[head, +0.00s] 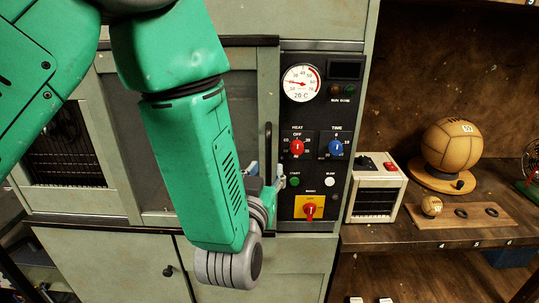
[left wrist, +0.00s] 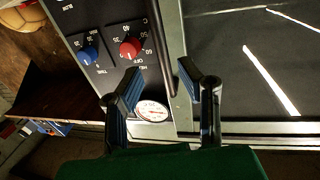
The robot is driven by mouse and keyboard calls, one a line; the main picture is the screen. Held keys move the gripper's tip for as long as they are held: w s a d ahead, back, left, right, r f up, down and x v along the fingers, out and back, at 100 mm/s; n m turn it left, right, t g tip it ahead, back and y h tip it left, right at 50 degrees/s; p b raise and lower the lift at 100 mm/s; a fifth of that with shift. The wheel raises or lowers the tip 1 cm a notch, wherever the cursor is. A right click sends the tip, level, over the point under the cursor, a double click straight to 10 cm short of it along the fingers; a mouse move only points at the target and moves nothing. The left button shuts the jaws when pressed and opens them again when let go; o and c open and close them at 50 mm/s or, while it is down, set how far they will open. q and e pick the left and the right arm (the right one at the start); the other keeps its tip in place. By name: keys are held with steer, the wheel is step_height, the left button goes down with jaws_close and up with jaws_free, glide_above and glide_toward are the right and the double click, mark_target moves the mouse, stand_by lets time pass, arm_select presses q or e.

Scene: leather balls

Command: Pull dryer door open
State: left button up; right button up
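The dryer door (head: 158,205) is a pale green framed panel with dark glass, and it looks shut. Its handle (head: 268,140) is a dark upright bar along the door's right edge. My left gripper (head: 267,175) is at the lower part of the handle, partly behind my green arm. In the left wrist view, the gripper (left wrist: 162,88) is open, with one finger on each side of the handle (left wrist: 163,40). Whether the fingers touch the bar I cannot tell. The door's dark glass (left wrist: 245,50) lies to the right there. My right gripper is not in view.
The control panel (head: 318,110), with a gauge, knobs and a yellow switch plate, is right of the handle. A small pale box (head: 376,188) stands on the wooden shelf (head: 400,238).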

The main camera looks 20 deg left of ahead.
mark_target(270, 161)
arm_select(q)
steer(key=w, duration=0.1)
steer(key=w+a, duration=0.1)
steer(key=w, duration=0.1)
steer(key=w+a, duration=0.1)
steer(key=w, duration=0.1)
steer(key=shift+w+f+p, duration=0.2)
steer(key=shift+w+p, duration=0.05)
steer(key=shift+p, duration=0.1)
steer(key=shift+s+d+r, duration=0.15)
steer(key=shift+d, duration=0.1)
steer(key=c, duration=0.6)
steer(key=shift+s+d, duration=0.1)
steer(key=shift+d, duration=0.25)
jaws_close()
steer(key=shift+d, duration=0.25)
steer(key=shift+a, duration=0.1)
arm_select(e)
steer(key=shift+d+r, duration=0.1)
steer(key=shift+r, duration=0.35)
